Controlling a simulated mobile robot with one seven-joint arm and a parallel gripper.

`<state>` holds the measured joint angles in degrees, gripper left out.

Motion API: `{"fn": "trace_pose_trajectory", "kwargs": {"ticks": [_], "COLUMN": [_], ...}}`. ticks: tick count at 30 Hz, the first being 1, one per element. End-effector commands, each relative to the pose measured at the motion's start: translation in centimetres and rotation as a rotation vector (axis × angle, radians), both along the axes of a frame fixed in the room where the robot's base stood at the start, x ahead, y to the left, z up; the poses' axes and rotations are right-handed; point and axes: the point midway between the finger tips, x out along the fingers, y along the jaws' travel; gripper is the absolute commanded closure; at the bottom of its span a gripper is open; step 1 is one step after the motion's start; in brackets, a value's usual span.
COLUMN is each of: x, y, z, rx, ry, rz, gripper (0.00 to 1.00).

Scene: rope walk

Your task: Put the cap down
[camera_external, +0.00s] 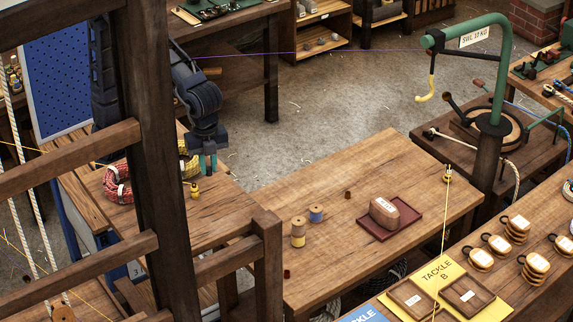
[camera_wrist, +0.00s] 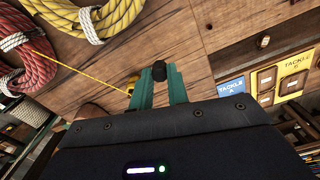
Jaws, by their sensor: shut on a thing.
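My gripper (camera_wrist: 160,84) has its teal fingers shut on a small dark, rounded cap (camera_wrist: 159,71), which shows between the fingertips in the wrist view. In the external view my gripper (camera_external: 208,162) hangs over the left-hand wooden bench (camera_external: 215,205). The cap cannot be made out there. The gap between the cap and the wood below is hard to judge.
A yellow block (camera_external: 194,190) on a yellow line lies close to my gripper. Red (camera_external: 118,184) and yellow rope coils lie on the same bench. The middle table (camera_external: 400,160) holds two spools (camera_external: 298,232) and a brown block on a red tray (camera_external: 413,222). A dark post stands in front.

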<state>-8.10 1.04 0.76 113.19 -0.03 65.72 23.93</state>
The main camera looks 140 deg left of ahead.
Motion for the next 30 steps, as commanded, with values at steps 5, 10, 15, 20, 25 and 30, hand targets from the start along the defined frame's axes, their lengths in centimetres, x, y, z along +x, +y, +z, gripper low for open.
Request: {"fn": "trace_pose_trajectory", "kwargs": {"ticks": [5,10,15,20,25,30], "x": [-0.1,0.0,0.0,0.0,0.0,0.0], "y": [0.0,0.0,0.0,0.0,0.0,0.0], "z": [-2.3,-3.9,-3.9,-4.1,-4.1,-4.1], "rx": [-0.001,-0.001,0.000,0.000,0.000,0.000], "ry": [0.004,0.001,0.000,0.001,0.000,0.000], "rz": [0.000,0.000,0.000,0.000,0.000,0.000], "gripper": [1.00,1.00,1.00,1.00,0.62,0.62]}}
